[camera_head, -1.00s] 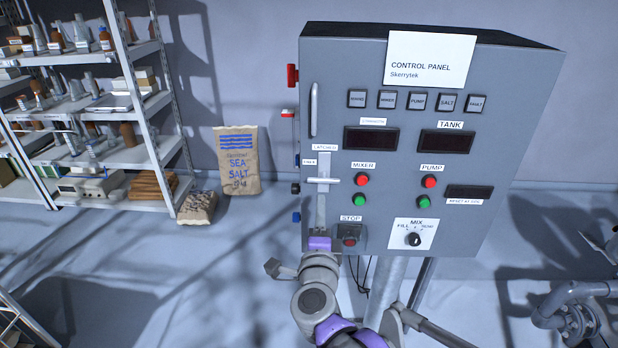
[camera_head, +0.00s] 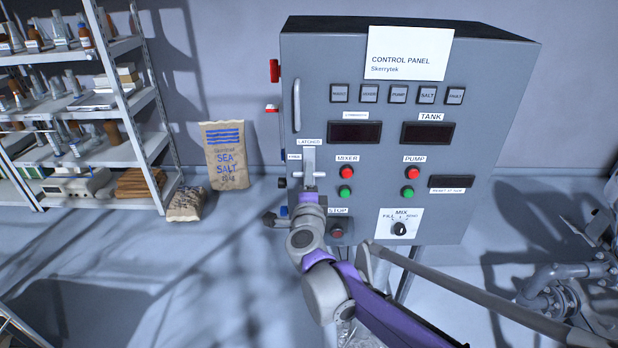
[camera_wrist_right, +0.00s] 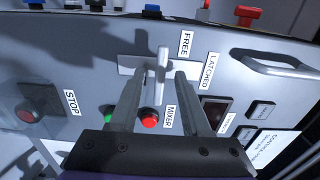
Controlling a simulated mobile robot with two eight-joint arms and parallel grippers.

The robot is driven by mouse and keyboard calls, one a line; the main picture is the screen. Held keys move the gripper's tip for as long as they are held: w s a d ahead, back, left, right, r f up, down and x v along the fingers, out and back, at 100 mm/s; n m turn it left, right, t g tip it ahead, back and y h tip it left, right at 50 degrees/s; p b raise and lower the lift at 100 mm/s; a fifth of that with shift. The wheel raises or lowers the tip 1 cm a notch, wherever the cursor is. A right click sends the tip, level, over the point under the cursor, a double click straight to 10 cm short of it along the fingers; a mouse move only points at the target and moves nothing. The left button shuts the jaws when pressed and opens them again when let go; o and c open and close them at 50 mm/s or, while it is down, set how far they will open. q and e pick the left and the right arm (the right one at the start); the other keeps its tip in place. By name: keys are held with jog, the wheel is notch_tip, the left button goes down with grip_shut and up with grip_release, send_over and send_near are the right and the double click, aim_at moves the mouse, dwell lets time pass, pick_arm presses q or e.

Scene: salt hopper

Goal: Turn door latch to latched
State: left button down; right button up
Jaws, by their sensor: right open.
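The door latch (camera_head: 308,174) is on the left side of the control panel's front. Its pale handle lies level across an upright plate (camera_head: 309,158). The LATCHED label (camera_head: 310,142) is above it and the FREE label (camera_head: 294,157) is at its upper left. In the right wrist view, the latch handle (camera_wrist_right: 163,68) stands upright in the picture, with one end near FREE. My right gripper (camera_head: 310,187) is just below the handle in the head view. In the wrist view, its two fingers (camera_wrist_right: 154,85) are apart near the handle; contact is unclear. My left gripper is out of view.
The STOP button (camera_head: 337,232) is just right of my right arm. The MIXER buttons (camera_head: 346,173) and the door's bar handle (camera_head: 296,105) are close by. A salt bag (camera_head: 226,160) and shelves (camera_head: 90,110) stand at the left.

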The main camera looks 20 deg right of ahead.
grip_shut()
pick_arm(q)
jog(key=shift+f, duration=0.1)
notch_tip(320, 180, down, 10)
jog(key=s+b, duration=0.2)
jog(key=b, duration=0.6)
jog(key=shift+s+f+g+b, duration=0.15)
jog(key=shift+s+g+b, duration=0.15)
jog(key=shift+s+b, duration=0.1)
pick_arm(e)
jog(key=shift+n, duration=8.9)
